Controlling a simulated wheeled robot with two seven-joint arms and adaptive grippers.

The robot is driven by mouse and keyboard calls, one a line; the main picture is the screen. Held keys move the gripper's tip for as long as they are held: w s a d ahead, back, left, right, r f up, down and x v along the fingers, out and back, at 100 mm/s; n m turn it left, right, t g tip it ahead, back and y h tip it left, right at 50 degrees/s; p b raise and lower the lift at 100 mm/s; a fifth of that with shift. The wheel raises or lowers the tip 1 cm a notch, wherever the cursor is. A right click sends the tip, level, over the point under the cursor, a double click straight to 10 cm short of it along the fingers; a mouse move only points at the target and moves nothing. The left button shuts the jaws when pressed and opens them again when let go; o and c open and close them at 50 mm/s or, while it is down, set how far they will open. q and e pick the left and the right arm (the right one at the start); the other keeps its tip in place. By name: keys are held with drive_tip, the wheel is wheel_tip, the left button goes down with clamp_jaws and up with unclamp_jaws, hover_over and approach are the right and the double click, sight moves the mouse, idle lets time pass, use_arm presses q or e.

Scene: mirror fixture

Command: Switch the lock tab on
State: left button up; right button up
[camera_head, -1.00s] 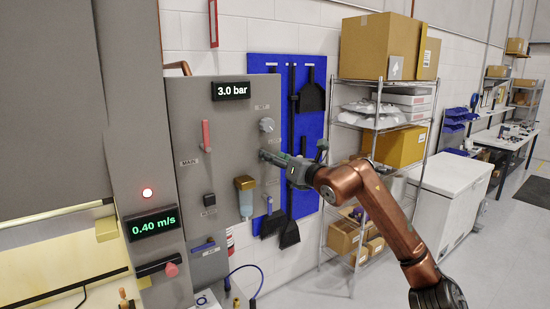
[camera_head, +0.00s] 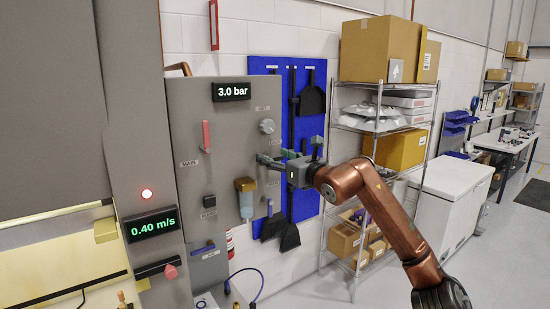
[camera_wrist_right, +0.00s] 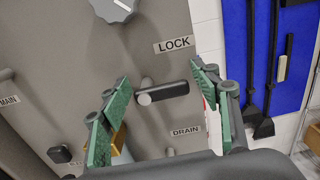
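The lock tab (camera_wrist_right: 166,92) is a dark bar on a pale round pivot, lying nearly level on the grey panel (camera_wrist_right: 150,60). The LOCK label (camera_wrist_right: 174,44) is above it in the right wrist view. My right gripper (camera_wrist_right: 163,95) is open, with one green-padded finger on each side of the tab. A gap shows between the tab and both pads; I see no contact. In the head view my right gripper (camera_head: 268,160) is at the panel's right side, below the round knob (camera_head: 267,126), and hides the tab. My left gripper is not in view.
A red handle (camera_head: 206,137) labelled MAIN and a yellow-topped clear bowl (camera_head: 246,199) are on the panel near the gripper. A blue tool board (camera_head: 262,68) hangs on the wall behind. Wire shelves (camera_head: 334,135) stand to the right.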

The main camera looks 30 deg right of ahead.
drive_tip(key=shift+o, duration=0.3)
drive_tip(key=shift+s, duration=0.1)
drive_tip(key=s+d, duration=0.1)
drive_tip(key=s, duration=1.1)
idle(0.3)
